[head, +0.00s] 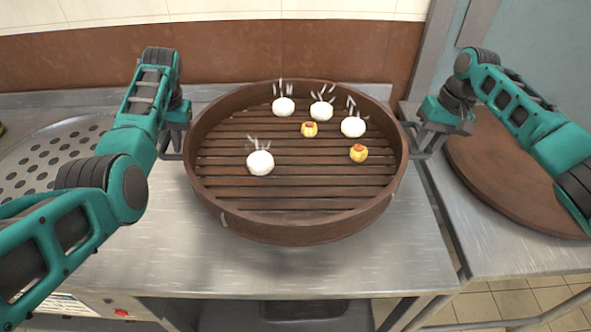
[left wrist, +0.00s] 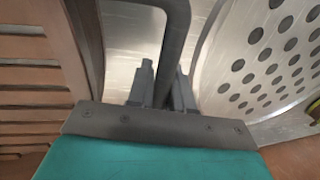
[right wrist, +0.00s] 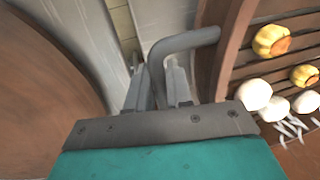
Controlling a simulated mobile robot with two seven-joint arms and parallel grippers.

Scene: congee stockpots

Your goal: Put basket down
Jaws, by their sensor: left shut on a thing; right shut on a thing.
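The basket (head: 300,232) is a round brown wooden steamer with a slatted floor and a grey handle on each side. It is in the middle of the head view, over the steel counter; I cannot tell whether its base touches the counter. White buns (head: 260,162) and small yellow dumplings (head: 358,153) lie on its slats. My left gripper (head: 172,143) is shut on the left handle, which shows in the left wrist view (left wrist: 178,40). My right gripper (head: 432,138) is shut on the right handle, which shows in the right wrist view (right wrist: 185,42).
The steel counter (head: 150,262) has bare room in front of the basket. A perforated round metal plate (head: 40,160) is at the left. A round brown wooden board (head: 500,180) lies on a separate steel table (head: 490,255) at the right. A tiled wall (head: 230,50) stands behind.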

